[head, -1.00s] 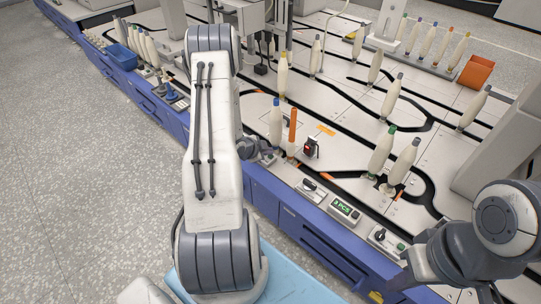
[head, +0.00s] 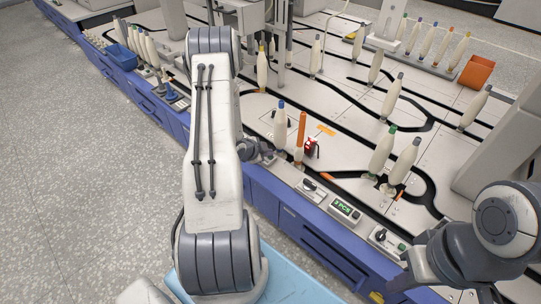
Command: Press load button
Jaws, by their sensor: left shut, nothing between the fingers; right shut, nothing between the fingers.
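The task's load button cannot be told apart for sure. A control box with a dark knob and a green button (head: 386,239) sits on the front edge at the right. A box with a dark lever (head: 311,188) and a green-lit counter (head: 345,211) stand left of it. My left gripper (head: 267,154) is shut and empty at the front edge, partly hidden behind my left arm. It is close to an orange rod (head: 301,132) and a blue-tipped bobbin (head: 280,124); contact cannot be told. My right gripper (head: 404,281) is shut at the lower right, only partly visible.
A small red device (head: 312,148) stands beside the orange rod. Several bobbins stand along black tracks on the white table (head: 340,110). A green-tipped bobbin (head: 382,152) stands near the front. An orange bin (head: 476,72) is at the back right, a blue bin (head: 122,57) at the left.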

